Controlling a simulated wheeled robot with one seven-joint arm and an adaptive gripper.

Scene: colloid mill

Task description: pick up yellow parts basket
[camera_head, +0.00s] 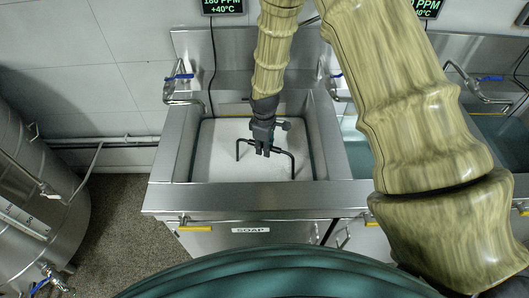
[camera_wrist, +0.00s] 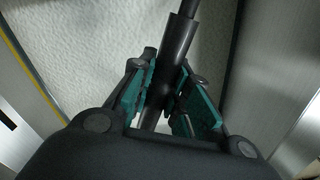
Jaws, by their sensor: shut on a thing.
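My gripper (camera_head: 264,151) is over the left sink, marked SOAP, pointing down. Its fingers are shut on a black bar handle (camera_head: 285,154) with bent-down ends that go into the white foam. In the wrist view the dark bar (camera_wrist: 178,45) runs between the teal finger pads of my gripper (camera_wrist: 168,88). The body of the yellow parts basket is not visible; the foam hides whatever is below the handle. A thin yellow strip (camera_head: 234,116) shows at the sink's back inner wall; I cannot tell whether it belongs to the basket.
The steel sink (camera_head: 240,195) has raised walls around the foam. A tap with a blue lever (camera_head: 180,76) stands at its left. Another sink with bluish water (camera_head: 357,150) lies to the right, partly behind my arm. A steel tank (camera_head: 35,190) stands at far left.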

